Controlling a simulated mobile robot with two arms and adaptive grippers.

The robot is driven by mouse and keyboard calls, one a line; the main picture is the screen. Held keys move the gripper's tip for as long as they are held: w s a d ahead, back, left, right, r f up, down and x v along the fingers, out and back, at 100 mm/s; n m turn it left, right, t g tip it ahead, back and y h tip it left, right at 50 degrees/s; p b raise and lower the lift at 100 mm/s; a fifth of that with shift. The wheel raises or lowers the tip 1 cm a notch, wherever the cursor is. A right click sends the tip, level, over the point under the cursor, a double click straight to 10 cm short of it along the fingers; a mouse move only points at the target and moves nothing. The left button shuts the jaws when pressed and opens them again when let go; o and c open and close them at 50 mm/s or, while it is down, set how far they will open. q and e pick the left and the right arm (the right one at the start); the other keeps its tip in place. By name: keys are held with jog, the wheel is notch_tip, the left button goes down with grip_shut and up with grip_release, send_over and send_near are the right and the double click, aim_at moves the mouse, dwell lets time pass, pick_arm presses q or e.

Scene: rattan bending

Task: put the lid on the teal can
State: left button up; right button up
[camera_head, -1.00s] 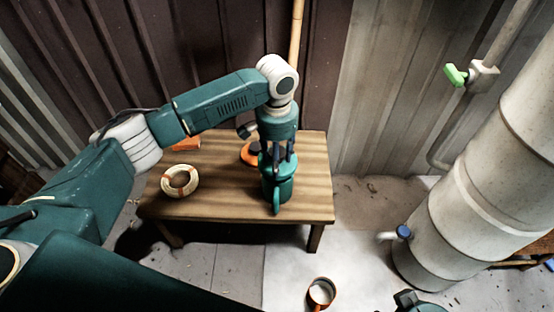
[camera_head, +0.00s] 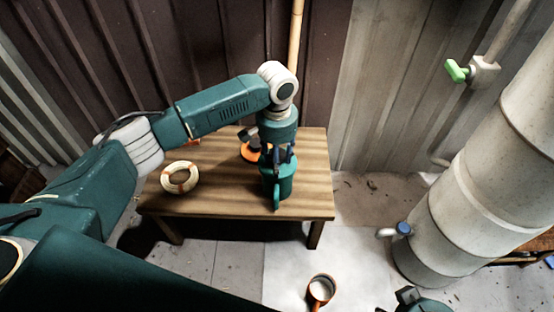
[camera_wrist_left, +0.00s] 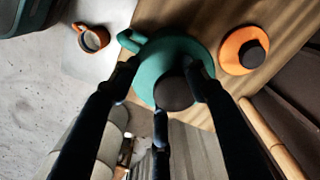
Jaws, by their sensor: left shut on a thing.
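The teal can (camera_head: 277,186), with a side handle, stands upright near the front right of the wooden table. Its handle (camera_wrist_left: 131,40) also shows in the left wrist view. My left gripper (camera_head: 277,156) points down right over the can. In the left wrist view my left gripper (camera_wrist_left: 172,82) is shut on the dark knob (camera_wrist_left: 172,93) of a teal lid (camera_wrist_left: 160,60). The lid lies over the can's mouth and hides it. I cannot tell whether the lid rests on the rim or is just above it.
An orange lid with a dark knob (camera_head: 250,152) lies on the table (camera_head: 225,207) behind the can; it also shows in the wrist view (camera_wrist_left: 238,50). A cream ring coil (camera_head: 180,177) lies at left. An orange mug (camera_head: 320,291) stands on the floor in front.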

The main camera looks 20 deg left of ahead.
jog(key=shift+r, duration=0.15)
pick_arm(q)
jog(key=shift+p, duration=0.75)
pick_arm(e)
jog(key=shift+w+r, duration=0.1)
jog(key=shift+r, duration=0.3)
jog(key=shift+f, duration=0.15)
pick_arm(q)
jog(key=shift+f, duration=0.1)
pick_arm(e)
jog(key=shift+f, duration=0.15)
jog(key=shift+w, duration=0.1)
jog(key=shift+w+f, duration=0.2)
jog(key=shift+f, duration=0.15)
jog(key=shift+f, duration=0.1)
